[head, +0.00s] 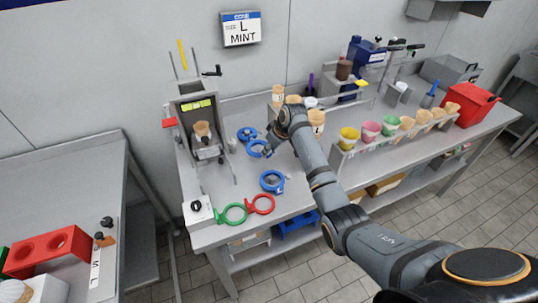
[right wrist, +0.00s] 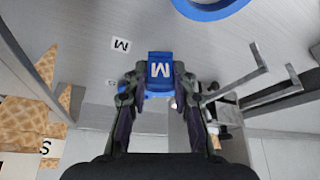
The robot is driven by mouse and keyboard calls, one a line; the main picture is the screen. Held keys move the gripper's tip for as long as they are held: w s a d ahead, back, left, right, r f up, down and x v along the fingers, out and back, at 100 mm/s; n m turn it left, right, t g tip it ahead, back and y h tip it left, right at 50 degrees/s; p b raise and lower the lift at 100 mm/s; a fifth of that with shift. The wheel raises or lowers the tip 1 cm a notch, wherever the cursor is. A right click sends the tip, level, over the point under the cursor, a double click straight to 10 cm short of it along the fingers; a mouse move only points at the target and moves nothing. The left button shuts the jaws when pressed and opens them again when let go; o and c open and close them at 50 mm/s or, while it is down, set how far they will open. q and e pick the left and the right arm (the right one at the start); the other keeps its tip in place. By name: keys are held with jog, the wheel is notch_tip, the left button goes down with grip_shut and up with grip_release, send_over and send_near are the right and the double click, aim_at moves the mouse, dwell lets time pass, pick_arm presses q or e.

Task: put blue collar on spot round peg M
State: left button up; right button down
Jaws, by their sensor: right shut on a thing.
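My right gripper (right wrist: 158,88) is shut on the blue collar's tab (right wrist: 158,70), which bears a white M. In the head view the right gripper (head: 268,150) is at the middle of the table, with the held blue collar (head: 256,149) at its fingertips. Most of that collar's ring is hidden in the wrist view. A printed M label (right wrist: 120,44) lies on the grey table in the wrist view; I cannot make out the peg itself. My left gripper is not in view.
Other blue collars lie behind (head: 247,133) and in front (head: 272,181) of the held one. A red ring (head: 262,204) and green ring (head: 233,213) lie at the front edge.

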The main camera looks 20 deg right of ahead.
aim_at(271, 154)
jog(key=shift+w+d+f, duration=0.1)
jog(key=shift+w+f, duration=0.3)
jog(key=shift+f, duration=0.2)
notch_tip(271, 154, down, 2)
jog(key=shift+f+p, duration=0.2)
jog(key=shift+p, duration=0.3)
jog(key=shift+f, duration=0.25)
jog(key=c, duration=1.1)
grip_release()
jog(key=shift+f, duration=0.1)
jog(key=v, duration=1.2)
jog(key=shift+b, duration=0.35)
